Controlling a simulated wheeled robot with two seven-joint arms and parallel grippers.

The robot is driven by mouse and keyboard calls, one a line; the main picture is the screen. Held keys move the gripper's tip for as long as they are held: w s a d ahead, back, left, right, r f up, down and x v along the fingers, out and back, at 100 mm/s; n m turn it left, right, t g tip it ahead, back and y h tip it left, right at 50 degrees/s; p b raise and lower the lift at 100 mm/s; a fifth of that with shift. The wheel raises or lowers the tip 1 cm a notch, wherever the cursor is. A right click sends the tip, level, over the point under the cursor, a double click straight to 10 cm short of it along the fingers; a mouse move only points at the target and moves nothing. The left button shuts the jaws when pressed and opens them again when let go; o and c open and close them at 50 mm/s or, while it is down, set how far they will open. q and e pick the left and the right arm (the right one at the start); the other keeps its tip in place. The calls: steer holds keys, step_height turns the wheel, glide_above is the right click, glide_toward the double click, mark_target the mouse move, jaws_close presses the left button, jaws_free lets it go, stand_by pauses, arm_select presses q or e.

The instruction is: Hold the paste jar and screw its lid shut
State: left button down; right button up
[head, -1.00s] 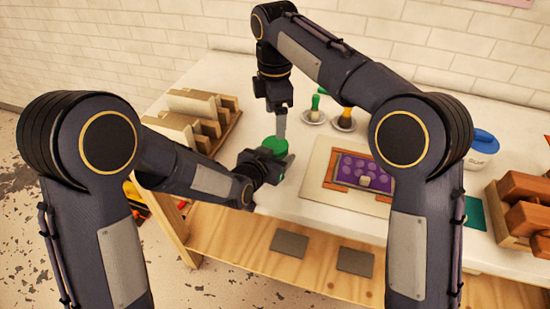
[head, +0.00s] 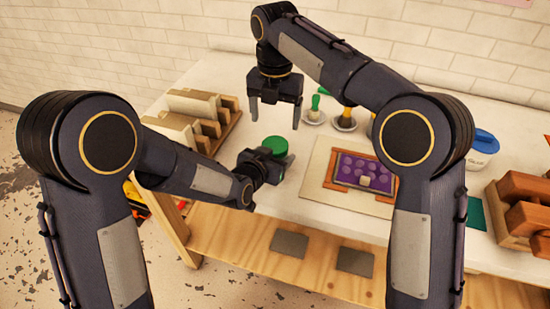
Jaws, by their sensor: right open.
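The paste jar's green lid (head: 275,145) shows near the left front part of the worktable. The jar body below it is mostly hidden by my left gripper (head: 280,164). That gripper comes in from the left at jar height, with its fingers around the jar, and appears shut on it. My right gripper (head: 275,120) points down above the lid. Its two fingers are spread wide with nothing between them, and their tips are clear of the lid. Whether the lid sits fully down on the jar cannot be told.
A wooden rack with light blocks (head: 195,115) stands left of the jar. Green- and yellow-handled tools (head: 313,108) stand behind it to the right. A board with a purple stencil (head: 362,170) lies to the right. A blue-lidded tub (head: 482,148) and brown blocks (head: 525,205) are farther right.

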mark_target(275, 145)
steer(key=shift+f, duration=3.95)
steer(key=c, duration=1)
steer(key=m, duration=0.5)
steer(key=shift+m, duration=0.4)
steer(key=m, duration=0.4)
steer(key=o, duration=1.1)
